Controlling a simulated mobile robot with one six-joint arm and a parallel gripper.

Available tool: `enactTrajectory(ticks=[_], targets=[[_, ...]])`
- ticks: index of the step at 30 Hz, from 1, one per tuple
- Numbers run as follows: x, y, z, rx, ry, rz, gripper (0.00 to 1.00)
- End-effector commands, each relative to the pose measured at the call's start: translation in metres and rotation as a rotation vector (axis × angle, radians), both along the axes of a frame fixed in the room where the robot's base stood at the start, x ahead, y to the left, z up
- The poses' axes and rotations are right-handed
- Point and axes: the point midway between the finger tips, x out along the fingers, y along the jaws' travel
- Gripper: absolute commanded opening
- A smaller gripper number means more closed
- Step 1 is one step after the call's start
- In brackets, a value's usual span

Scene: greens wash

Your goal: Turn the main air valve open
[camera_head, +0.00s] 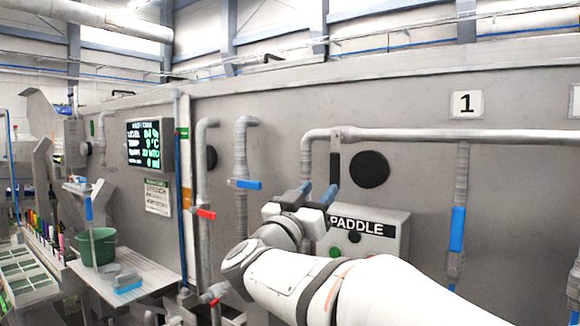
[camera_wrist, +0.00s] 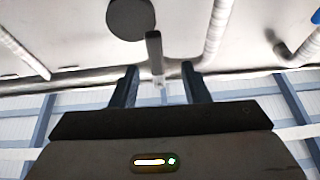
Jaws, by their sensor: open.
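A dark lever handle (camera_head: 335,168) hangs down from a valve on the grey horizontal pipe (camera_head: 430,134); it looks like the main air valve, though no label for it is readable. In the wrist view the lever (camera_wrist: 154,46) stands just beyond the fingertips, lined up between them. My gripper (camera_head: 318,191) is open and empty, its blue fingers just below and in front of the lever in the head view. In the wrist view my gripper (camera_wrist: 160,76) shows a clear gap between its fingers. I see no contact with the lever.
A PADDLE control box (camera_head: 390,244) is partly hidden behind my arm. Other pipes carry a blue handle (camera_head: 246,184), a red handle (camera_head: 206,214) and a larger blue handle (camera_head: 457,229). A side table (camera_head: 150,275) holds a green bucket (camera_head: 97,247).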

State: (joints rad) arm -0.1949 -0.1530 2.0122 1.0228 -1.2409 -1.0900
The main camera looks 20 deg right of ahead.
Motion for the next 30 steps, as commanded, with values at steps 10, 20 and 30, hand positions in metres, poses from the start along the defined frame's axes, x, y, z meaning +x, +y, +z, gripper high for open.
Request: enactTrajectory(ticks=[10, 20, 30], targets=[[0.018, -0.035, 0.020, -0.001, -0.004, -0.041, 0.42], [0.039, -0.062, 0.032, 0.000, -0.004, -0.039, 0.42], [0.041, -0.064, 0.032, 0.000, -0.004, -0.037, 0.38]])
